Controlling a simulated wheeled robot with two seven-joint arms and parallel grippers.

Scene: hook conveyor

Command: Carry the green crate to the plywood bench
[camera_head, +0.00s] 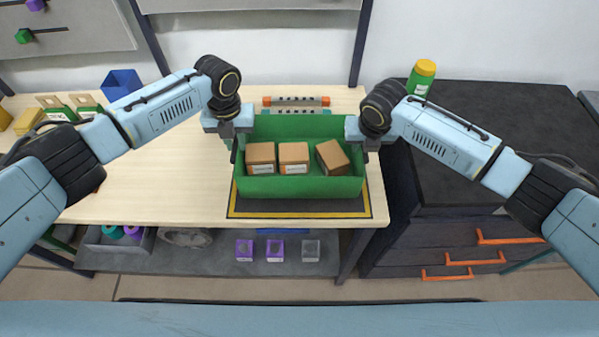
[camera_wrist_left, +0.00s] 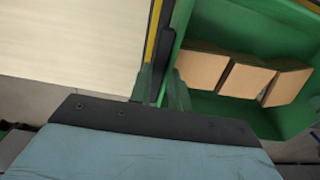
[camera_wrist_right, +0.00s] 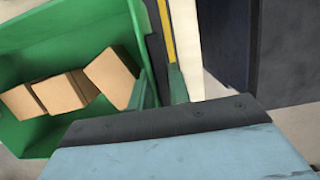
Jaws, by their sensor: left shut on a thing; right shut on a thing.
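The green crate (camera_head: 300,187) is at the right end of the plywood bench (camera_head: 140,185), over a dark mat with a yellow border (camera_head: 300,208). I cannot tell if its base touches the mat. Three brown boxes (camera_head: 293,155) are inside, the right one turned askew. My left gripper (camera_head: 236,150) is shut on the crate's left wall; the crate also shows in the left wrist view (camera_wrist_left: 220,30). My right gripper (camera_head: 365,152) is shut on its right wall; the crate also shows in the right wrist view (camera_wrist_right: 70,25). The crate looks level.
An orange and grey rack (camera_head: 296,101) stands behind the crate. A blue bin (camera_head: 121,83) and green items (camera_head: 87,104) are at the back left. A dark cabinet (camera_head: 450,170) with a green bottle (camera_head: 421,77) adjoins on the right. The bench's left middle is clear.

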